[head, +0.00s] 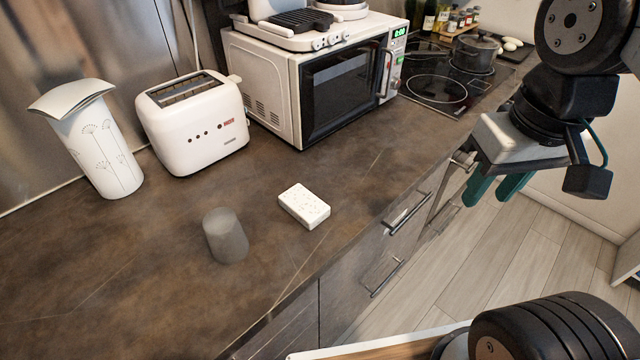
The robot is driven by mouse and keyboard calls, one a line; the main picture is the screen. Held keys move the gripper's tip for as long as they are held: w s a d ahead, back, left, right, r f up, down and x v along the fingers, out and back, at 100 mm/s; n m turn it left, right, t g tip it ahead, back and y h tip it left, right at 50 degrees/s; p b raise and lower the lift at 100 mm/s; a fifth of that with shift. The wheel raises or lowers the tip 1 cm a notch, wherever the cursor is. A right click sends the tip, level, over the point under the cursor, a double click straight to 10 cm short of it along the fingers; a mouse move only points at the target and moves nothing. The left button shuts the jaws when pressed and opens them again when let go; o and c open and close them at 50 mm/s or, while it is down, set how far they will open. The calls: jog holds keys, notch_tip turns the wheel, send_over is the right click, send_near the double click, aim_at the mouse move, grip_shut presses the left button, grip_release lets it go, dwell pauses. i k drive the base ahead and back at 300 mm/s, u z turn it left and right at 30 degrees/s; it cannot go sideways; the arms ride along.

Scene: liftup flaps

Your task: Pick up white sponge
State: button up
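The white sponge (304,206) is a small speckled block lying flat on the brown countertop (350,190), near its front edge. My gripper (497,190) is at the upper right, out over the floor in front of the counter, well to the right of the sponge and apart from it. Its two teal fingers point down, with a narrow gap between them. Nothing shows between the fingers.
A grey cylinder (225,236) stands left of the sponge. A white toaster (192,122), a white patterned vase (92,140) and a microwave (315,80) stand behind. A pot (476,52) sits on the cooktop (440,88). Drawer handles (407,213) stick out below the counter edge.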

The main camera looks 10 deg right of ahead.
aim_at(305, 207)
jog(key=z, duration=2.05)
jog(key=k, duration=1.2)
jog(key=u, duration=2.1)
